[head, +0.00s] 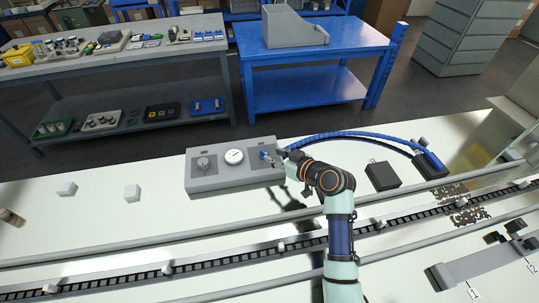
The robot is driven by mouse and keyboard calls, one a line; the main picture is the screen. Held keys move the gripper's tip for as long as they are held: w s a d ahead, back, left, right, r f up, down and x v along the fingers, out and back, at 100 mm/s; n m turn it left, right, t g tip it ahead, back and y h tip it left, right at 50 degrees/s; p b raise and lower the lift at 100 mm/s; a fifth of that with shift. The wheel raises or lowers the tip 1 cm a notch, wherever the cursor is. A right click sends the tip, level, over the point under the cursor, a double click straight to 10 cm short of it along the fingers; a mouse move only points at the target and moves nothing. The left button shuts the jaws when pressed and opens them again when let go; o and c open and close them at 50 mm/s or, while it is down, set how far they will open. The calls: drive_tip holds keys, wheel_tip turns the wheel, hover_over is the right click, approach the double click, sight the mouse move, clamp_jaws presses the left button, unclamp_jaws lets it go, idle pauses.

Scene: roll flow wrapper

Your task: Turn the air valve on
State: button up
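A grey air unit box (232,183) lies on the white machine top. It carries a grey knob (204,163) at its left, a round white gauge (234,157) in the middle and a small blue valve part (264,154) at its right end. My gripper (278,157) is right at that blue part, coming from the right. The fingers are small and dark, and I cannot tell whether they touch the valve or are open or shut. The gripper partly hides the valve's right side, so the handle's angle is unclear.
A blue hose (350,134) arcs from near the valve to the right. Two black boxes (383,175) (430,165) stand to the right. A chain conveyor (210,262) runs along the front. Small white blocks (132,193) lie left; the top between is clear.

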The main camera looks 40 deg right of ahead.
sight(263, 151)
drive_tip(key=b+x, duration=0.2)
drive_tip(key=x, duration=0.4)
drive_tip(key=shift+s, duration=0.1)
clamp_jaws()
